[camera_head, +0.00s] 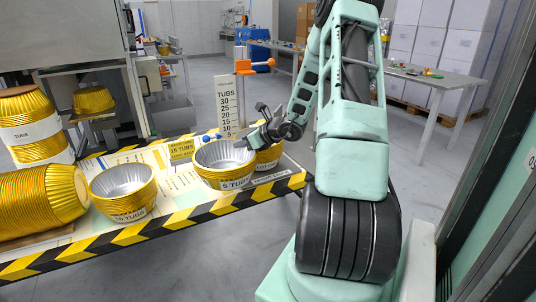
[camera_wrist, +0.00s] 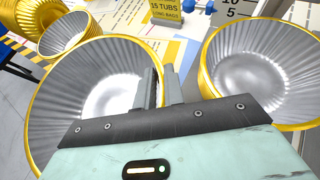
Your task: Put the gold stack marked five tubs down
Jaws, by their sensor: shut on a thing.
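The gold stack marked 5 tubs (camera_head: 209,178) is upright at the table's front right, with a silver inside and a white label. My gripper (camera_head: 250,138) reaches over its right rim. In the wrist view my gripper (camera_wrist: 160,88) is shut on the wall of this stack (camera_wrist: 52,82), one finger inside and one outside. I cannot tell whether the stack's base touches the table. A second gold stack (camera_head: 268,158) stands close behind it on the right, partly hidden; it also shows in the wrist view (camera_wrist: 262,60), right of the fingers.
Another labelled gold stack (camera_head: 122,190) stands to the left, beside a large stack lying on its side (camera_head: 40,200). A yellow 15 tubs sign (camera_head: 181,150) and a white tub-count scale (camera_head: 227,105) stand behind. The table's striped front edge (camera_head: 160,232) runs close in front.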

